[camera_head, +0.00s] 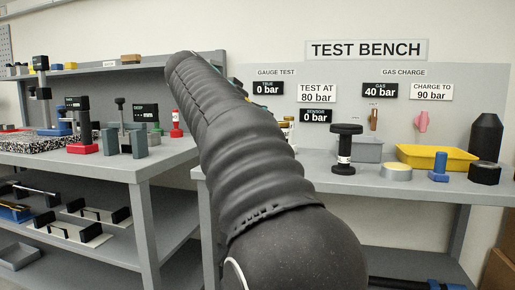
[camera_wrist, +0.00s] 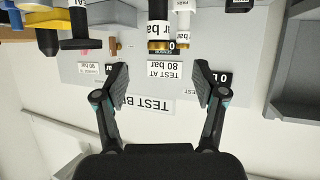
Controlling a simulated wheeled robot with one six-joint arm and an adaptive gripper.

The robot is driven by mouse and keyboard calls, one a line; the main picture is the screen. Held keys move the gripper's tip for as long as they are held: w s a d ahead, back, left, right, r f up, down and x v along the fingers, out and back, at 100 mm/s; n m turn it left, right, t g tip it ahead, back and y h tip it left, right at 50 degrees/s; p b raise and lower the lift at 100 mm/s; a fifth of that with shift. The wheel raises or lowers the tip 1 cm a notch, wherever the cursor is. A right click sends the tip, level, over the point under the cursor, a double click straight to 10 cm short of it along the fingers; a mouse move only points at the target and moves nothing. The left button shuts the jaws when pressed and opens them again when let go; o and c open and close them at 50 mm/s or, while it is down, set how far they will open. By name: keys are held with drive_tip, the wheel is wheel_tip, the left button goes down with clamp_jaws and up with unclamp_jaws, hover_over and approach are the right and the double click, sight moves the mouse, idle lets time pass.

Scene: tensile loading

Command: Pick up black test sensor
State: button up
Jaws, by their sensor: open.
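A black cylinder with a brass end (camera_wrist: 158,28), which looks like the black test sensor, shows at the top middle of the wrist view. It carries a white label with "bar" on it. My gripper (camera_wrist: 160,72) is open and empty, its two fingers spread to either side below the cylinder in the picture. The cylinder lies beyond the fingertips, roughly in line with the gap, and no contact shows. In the head view my own arm hides the cylinder and the gripper.
A white cylinder with a brass end (camera_wrist: 182,22) stands close beside the black one. A black spool-shaped part (camera_head: 345,150), yellow tray (camera_head: 437,158), blue part (camera_head: 439,168) and black bottle shape (camera_head: 486,137) stand on the bench (camera_head: 385,185). The wrist view is upside down.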

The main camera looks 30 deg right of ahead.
sight(283, 126)
drive_tip(key=shift+m+h, duration=0.3)
drive_tip(key=shift+m, duration=0.2)
drive_tip(key=x, duration=0.9)
drive_tip(key=r+x, duration=0.1)
drive_tip(key=x, duration=0.4)
drive_tip(key=shift+w+d, duration=0.1)
drive_tip(key=shift+d, duration=0.35)
drive_tip(key=shift+r, duration=0.1)
clamp_jaws()
drive_tip(key=shift+r+p, duration=2.2)
drive_tip(key=shift+r, duration=2.8)
